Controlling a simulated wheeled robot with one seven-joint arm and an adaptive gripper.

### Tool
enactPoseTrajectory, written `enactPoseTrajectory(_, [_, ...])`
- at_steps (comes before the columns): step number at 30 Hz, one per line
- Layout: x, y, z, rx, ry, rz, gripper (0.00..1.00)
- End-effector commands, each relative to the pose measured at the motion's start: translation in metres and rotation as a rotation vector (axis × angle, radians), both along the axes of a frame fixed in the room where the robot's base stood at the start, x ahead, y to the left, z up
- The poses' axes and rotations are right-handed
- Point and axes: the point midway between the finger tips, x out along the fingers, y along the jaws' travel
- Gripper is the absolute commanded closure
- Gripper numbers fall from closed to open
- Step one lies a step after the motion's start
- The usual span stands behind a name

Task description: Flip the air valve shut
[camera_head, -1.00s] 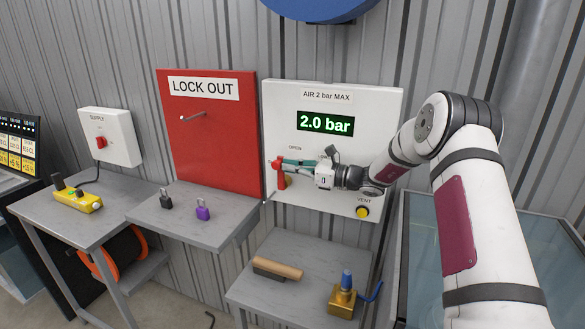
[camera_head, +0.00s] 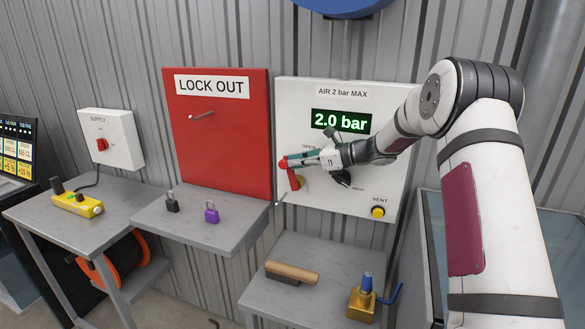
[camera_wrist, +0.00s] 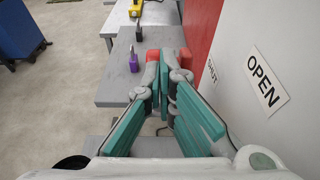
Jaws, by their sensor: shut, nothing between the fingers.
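The air valve's red handle (camera_head: 293,179) is at the left of the white air panel (camera_head: 385,180), with a brass-coloured body behind it. My gripper (camera_head: 289,161) reaches in from the right, its teal fingers shut and empty, with the tips at the handle's upper end. In the wrist view the shut fingertips (camera_wrist: 168,58) hide the middle of the red handle (camera_wrist: 152,55), which shows on both sides of them. I cannot tell whether they touch. The OPEN label (camera_wrist: 263,80) is to the right of the fingers. The display (camera_head: 341,121) reads 2.0 bar.
The red lock-out board (camera_head: 225,140) stands left of the panel, above a shelf with a black padlock (camera_head: 172,205) and a purple padlock (camera_head: 212,214). A yellow vent button (camera_head: 378,211) is low on the panel. A wooden-handled tool (camera_head: 292,272) lies on the table below.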

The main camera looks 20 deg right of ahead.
Motion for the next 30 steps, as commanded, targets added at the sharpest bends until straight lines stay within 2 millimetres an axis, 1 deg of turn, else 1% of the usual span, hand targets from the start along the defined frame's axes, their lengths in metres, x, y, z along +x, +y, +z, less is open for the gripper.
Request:
enactPoseTrajectory(1, [0.006,0.003,0.001,-0.040,0.018,0.005,1.00])
enactPoseTrajectory(5, [0.013,0.011,0.001,-0.140,0.091,0.005,1.00])
enactPoseTrajectory(13, [0.028,0.032,-0.003,-0.349,0.241,0.006,1.00])
enactPoseTrajectory(25, [0.049,0.060,-0.023,-0.655,0.467,0.004,1.00])
enactPoseTrajectory(30, [0.055,0.068,-0.032,-0.772,0.555,0.001,1.00])
